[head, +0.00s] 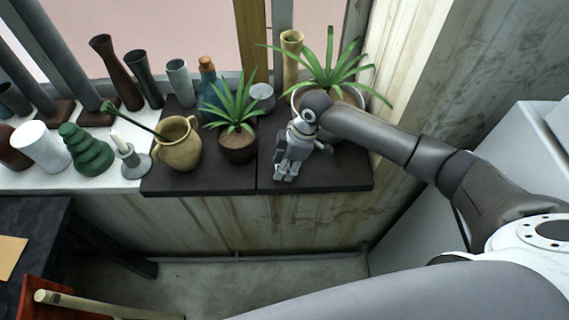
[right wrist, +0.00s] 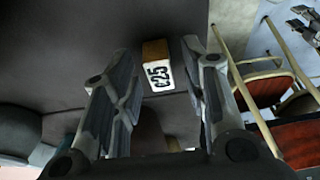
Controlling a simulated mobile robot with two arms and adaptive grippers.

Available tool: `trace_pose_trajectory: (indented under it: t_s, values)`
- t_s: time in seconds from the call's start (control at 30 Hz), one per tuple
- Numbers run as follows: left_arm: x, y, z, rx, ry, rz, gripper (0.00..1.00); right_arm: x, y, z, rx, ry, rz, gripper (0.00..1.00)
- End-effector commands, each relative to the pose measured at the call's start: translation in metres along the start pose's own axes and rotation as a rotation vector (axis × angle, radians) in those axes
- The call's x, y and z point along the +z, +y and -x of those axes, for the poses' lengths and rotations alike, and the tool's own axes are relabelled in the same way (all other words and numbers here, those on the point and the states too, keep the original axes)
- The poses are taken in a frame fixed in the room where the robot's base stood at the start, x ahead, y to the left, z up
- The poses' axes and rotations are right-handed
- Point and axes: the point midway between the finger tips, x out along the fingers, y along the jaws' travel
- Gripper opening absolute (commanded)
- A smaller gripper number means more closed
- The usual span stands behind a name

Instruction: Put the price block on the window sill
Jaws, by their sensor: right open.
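The price block (right wrist: 157,66), white-faced with "£25" on it and a wooden-brown end, rests on the dark sill surface in the right wrist view. My right gripper (right wrist: 157,85) is open, with a finger on either side of the block and gaps between. In the head view my right gripper (head: 286,172) points down over the dark right part of the window sill (head: 340,178); the block is hidden there. A grey jointed part that looks like my left gripper (right wrist: 302,26) shows small at the wrist view's upper right edge; its jaw state is unclear.
A small potted plant (head: 237,147) and a tan jug (head: 178,146) stand left of my right gripper. A larger potted plant (head: 335,95) stands behind it. Several vases, a candlestick (head: 131,160) and a green stacked vase (head: 85,155) fill the white sill section at left.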

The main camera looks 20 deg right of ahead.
Motion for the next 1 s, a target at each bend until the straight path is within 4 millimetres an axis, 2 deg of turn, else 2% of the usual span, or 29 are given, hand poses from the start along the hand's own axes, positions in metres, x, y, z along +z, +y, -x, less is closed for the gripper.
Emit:
trace_pose_trajectory:
  t_s: [0.17,0.4,0.6,0.8,1.0]
  values:
    - [0.001,0.000,0.000,0.000,-0.001,0.000,0.41,-0.001,0.001,0.019,0.003,0.001,0.000,0.41]
    - [0.001,0.000,-0.002,0.000,-0.001,0.000,0.41,-0.001,0.002,0.071,0.006,0.001,0.001,0.41]
    - [0.002,0.000,-0.003,0.000,-0.002,0.000,0.41,-0.001,0.001,0.106,0.003,0.001,0.000,0.41]
    - [0.002,0.000,-0.004,0.000,-0.002,0.000,0.41,-0.001,0.000,0.121,0.000,0.000,-0.001,0.41]
    - [0.002,0.000,-0.004,0.000,-0.002,0.000,0.41,-0.001,0.000,0.122,0.000,0.000,-0.001,0.41]
